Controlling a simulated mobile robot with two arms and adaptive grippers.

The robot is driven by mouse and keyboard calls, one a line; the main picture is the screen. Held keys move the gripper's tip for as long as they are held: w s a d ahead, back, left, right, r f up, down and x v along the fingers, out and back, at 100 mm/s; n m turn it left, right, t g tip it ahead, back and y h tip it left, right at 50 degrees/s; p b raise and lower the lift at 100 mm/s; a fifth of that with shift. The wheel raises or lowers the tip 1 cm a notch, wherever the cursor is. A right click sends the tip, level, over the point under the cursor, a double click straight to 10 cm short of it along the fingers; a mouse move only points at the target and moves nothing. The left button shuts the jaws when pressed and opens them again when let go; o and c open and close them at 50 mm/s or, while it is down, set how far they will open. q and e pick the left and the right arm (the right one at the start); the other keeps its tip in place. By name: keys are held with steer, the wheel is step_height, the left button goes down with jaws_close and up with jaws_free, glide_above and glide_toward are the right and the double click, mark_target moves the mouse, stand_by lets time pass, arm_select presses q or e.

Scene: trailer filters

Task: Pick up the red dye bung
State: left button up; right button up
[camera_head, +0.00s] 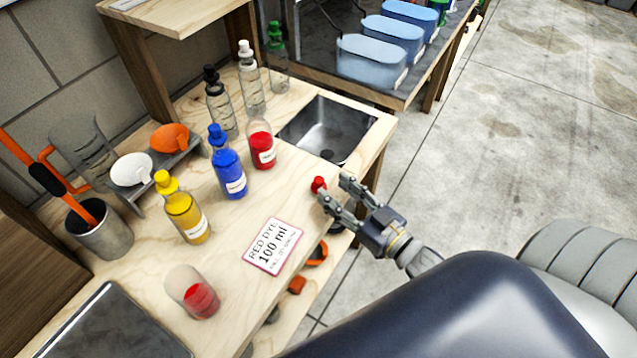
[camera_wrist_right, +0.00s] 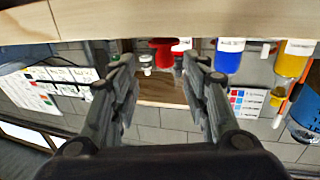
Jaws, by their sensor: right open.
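The red dye bung (camera_head: 318,184) stands on the wooden bench near its front edge, in front of the sink. My right gripper (camera_head: 334,189) is open, its two fingertips close to the bung at the bench edge. In the right wrist view, the red bung (camera_wrist_right: 163,52) shows between the spread fingers (camera_wrist_right: 160,68), with nothing held. Whether a finger touches it I cannot tell. The red dye bottle (camera_head: 262,146) stands behind it without a stopper. My left gripper is not in view.
A blue bottle (camera_head: 227,165) and a yellow bottle (camera_head: 183,210) stand left of the red one. A "RED DYE 100 ml" card (camera_head: 272,246) and a glass with red liquid (camera_head: 198,298) are on the bench. The sink (camera_head: 325,128) lies behind the bung.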

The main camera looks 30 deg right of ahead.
mark_target(322, 184)
steer(key=shift+a+p+x, duration=0.15)
steer(key=shift+p+x, duration=0.15)
steer(key=shift+x, duration=1.15)
steer(key=shift+a+p+x, duration=0.15)
steer(key=shift+p+x, duration=0.1)
steer(key=shift+x, duration=1.2)
steer(key=shift+s+f, duration=0.1)
steer(key=c, duration=0.6)
